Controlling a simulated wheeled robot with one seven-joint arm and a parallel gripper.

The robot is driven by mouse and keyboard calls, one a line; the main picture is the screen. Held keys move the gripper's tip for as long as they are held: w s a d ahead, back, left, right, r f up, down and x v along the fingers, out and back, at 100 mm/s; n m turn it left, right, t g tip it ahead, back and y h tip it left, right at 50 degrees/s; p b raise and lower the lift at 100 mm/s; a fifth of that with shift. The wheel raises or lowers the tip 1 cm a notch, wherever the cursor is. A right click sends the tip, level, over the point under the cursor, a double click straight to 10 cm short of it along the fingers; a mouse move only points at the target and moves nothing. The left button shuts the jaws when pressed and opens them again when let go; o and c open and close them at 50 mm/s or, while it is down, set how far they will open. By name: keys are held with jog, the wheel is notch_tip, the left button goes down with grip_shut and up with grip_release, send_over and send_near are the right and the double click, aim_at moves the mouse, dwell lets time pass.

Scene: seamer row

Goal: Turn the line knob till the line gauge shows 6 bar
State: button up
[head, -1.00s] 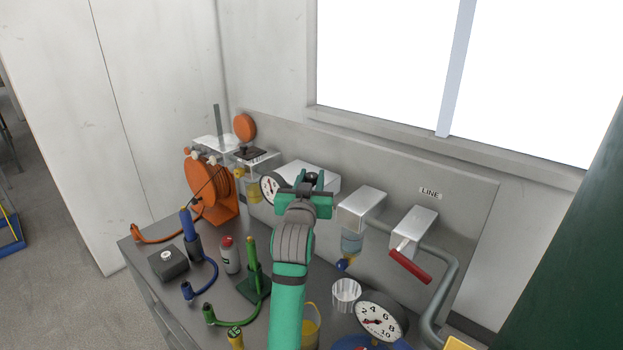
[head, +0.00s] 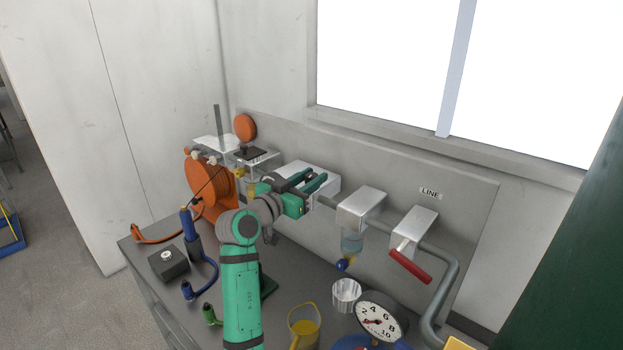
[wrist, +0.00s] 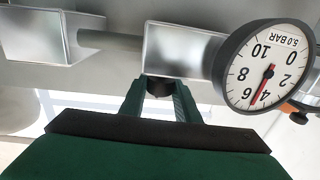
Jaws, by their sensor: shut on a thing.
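My gripper (wrist: 158,101) is shut on the line knob (wrist: 158,86), a small dark knob on the front of a silver regulator block (wrist: 180,52). In the head view my gripper (head: 306,186) is at the block (head: 327,176), and the knob is hidden by it. The line gauge (wrist: 262,66) is beside the block in the wrist view, seen upside down. Its red needle points between 4 and 6, and its label reads 5.0 BAR. My arm hides the gauge face in the head view.
To the right are a second silver block (head: 362,208) with a bowl under it and a red-handled valve (head: 411,266). An orange reel (head: 207,184) is at left.

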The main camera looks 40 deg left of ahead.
jog(key=shift+m+g+h, duration=0.3)
jog(key=shift+m+h, duration=1.3)
jog(key=shift+h, duration=0.9)
jog(key=o, duration=1)
jog(key=shift+o, duration=0.2)
jog(key=shift+s, duration=0.1)
jog(key=v, duration=1)
jog(key=shift+s+a, duration=0.25)
